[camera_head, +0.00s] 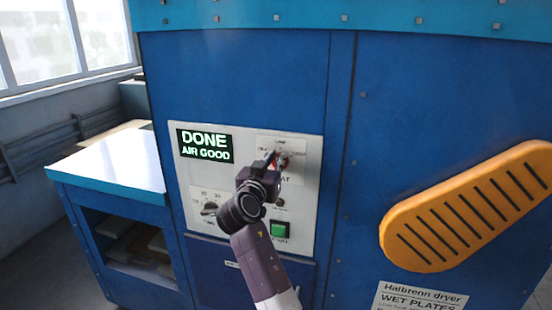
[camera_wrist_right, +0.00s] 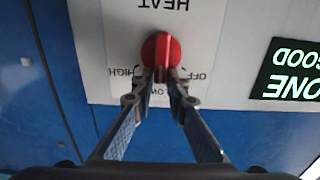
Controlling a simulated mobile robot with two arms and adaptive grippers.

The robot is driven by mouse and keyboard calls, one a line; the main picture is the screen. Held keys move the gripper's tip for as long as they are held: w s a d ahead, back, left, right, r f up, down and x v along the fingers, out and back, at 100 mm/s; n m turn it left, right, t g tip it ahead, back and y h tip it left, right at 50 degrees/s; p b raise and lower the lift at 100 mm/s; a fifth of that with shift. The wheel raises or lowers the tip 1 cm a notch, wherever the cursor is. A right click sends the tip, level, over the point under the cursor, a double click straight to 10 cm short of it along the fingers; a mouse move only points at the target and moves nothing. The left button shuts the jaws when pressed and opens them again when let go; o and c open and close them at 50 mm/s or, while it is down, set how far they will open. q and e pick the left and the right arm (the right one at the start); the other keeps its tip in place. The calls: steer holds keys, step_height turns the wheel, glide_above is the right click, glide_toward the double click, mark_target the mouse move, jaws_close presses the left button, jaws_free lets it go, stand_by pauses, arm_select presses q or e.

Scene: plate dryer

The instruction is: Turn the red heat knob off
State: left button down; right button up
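The red heat knob (camera_head: 284,162) sits on the dryer's white control panel, partly hidden by my right gripper (camera_head: 275,160). In the upside-down right wrist view the round red knob (camera_wrist_right: 161,48) shows a lighter raised ridge running up and down the picture, in line with the LOW label. HIGH is at the picture's left and OFF at its right. My right gripper (camera_wrist_right: 161,74) has its fingertips close together on both sides of the ridge's lower end, with red between them. It appears shut on the knob. My left gripper is not in view.
The green-lit display (camera_head: 205,146) reads DONE, AIR GOOD. A dark dial (camera_head: 209,209) and a green button (camera_head: 279,230) are lower on the panel. An orange slotted handle-like part (camera_head: 465,205) projects at right. A white-topped side table (camera_head: 115,160) stands at left.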

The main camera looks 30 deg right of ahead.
jaws_close()
steer(key=shift+n, duration=0.3)
steer(key=n, duration=0.3)
steer(key=w+a+n, duration=0.1)
steer(key=n, duration=0.1)
steer(key=shift+f+b, duration=0.15)
steer(key=shift+b, duration=0.2)
steer(key=shift+w+a+f+n+p, duration=0.1)
steer(key=shift+w+f+n+p, duration=0.1)
steer(key=shift+n, duration=0.85)
steer(key=shift+w+a+f+n+p, duration=0.1)
steer(key=shift+f+n+p, duration=0.05)
steer(key=shift+n, duration=0.95)
steer(key=shift+w+a+f+n+p, duration=0.1)
steer(key=shift+f+n+p, duration=0.1)
steer(key=shift+n, duration=0.85)
